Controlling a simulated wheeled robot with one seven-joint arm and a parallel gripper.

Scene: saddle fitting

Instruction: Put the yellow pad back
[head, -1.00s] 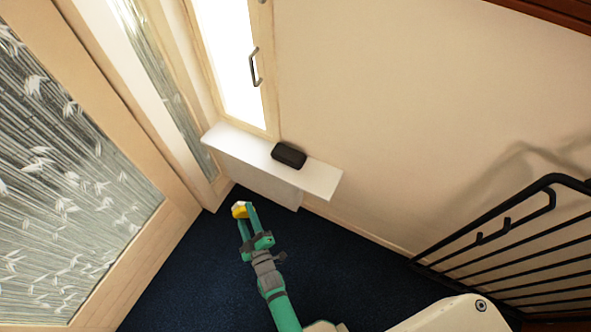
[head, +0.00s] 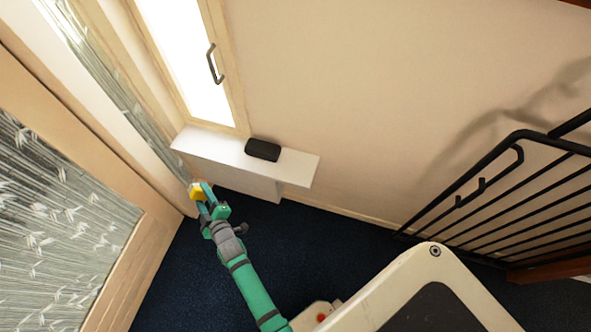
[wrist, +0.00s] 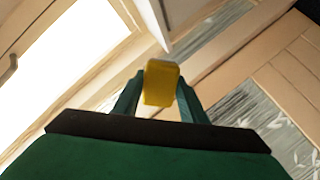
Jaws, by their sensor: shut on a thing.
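The yellow pad (head: 196,191) is a small block between the fingertips of my gripper (head: 203,193), which is shut on it. In the head view my gripper is beside the left end of the white shelf (head: 235,158), near the door frame. In the wrist view the yellow pad (wrist: 161,82) sits between the two green fingers of my gripper (wrist: 160,92), with its rounded top standing above the fingertips. No place for the pad can be made out in these frames.
A black case (head: 263,149) lies on the white shelf below the bright window (head: 190,60). A bamboo-patterned door panel (head: 55,240) is at the left. A black railing (head: 510,190) is at the right. Dark blue floor (head: 175,290) lies clear below the shelf.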

